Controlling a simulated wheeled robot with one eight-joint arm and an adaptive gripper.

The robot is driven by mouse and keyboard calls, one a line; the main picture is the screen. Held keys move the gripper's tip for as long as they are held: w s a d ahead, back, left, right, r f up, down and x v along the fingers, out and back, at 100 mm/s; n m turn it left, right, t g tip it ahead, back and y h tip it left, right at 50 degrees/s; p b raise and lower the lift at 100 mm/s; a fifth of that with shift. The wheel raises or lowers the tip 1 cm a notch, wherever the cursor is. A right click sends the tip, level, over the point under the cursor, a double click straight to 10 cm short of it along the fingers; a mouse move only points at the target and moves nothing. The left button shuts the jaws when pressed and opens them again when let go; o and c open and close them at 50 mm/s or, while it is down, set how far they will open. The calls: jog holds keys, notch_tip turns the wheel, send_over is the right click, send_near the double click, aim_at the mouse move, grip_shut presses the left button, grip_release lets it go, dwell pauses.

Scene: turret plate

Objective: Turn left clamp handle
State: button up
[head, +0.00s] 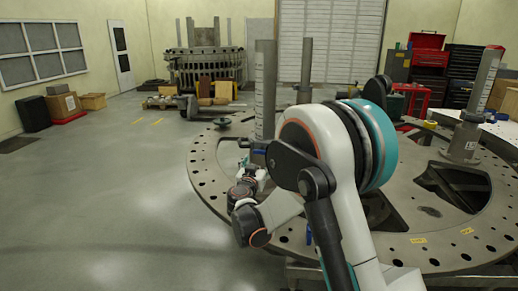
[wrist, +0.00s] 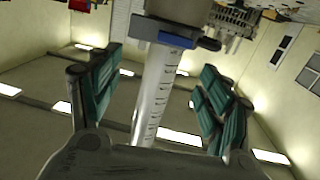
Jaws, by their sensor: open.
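The left clamp handle (wrist: 175,40) is a short blue bar on a dark clamp, which crosses a grey graduated post (wrist: 152,100) in the wrist view. In the head view a small blue part (head: 261,151) shows at the left post (head: 265,90), beside my arm. My gripper (wrist: 162,65) is open, with its green-padded fingers apart on either side of the post. The handle lies beyond the fingertips, and I see no contact. In the head view my arm partly hides the gripper and the clamp area.
The posts stand on a large round turret plate (head: 212,168) with holes and cut-outs. Another post (head: 472,110) stands at the right. A blue handle (head: 309,235) shows near the plate's front edge. The floor (head: 130,210) at the left is clear.

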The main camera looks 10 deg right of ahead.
aim_at(260, 152)
jog(key=shift+t, duration=0.4)
jog(key=b+x, duration=0.1)
jog(key=x, duration=0.3)
jog(key=a+f+b+x, duration=0.1)
jog(key=x, duration=0.4)
jog(key=w+a+x, duration=0.1)
jog(key=x, duration=0.4)
jog(key=shift+w+d+f+b, duration=0.1)
jog(key=shift+w+f+b, duration=0.05)
jog(key=shift+b, duration=0.25)
jog(key=shift+c, duration=0.3)
jog(key=c, duration=1)
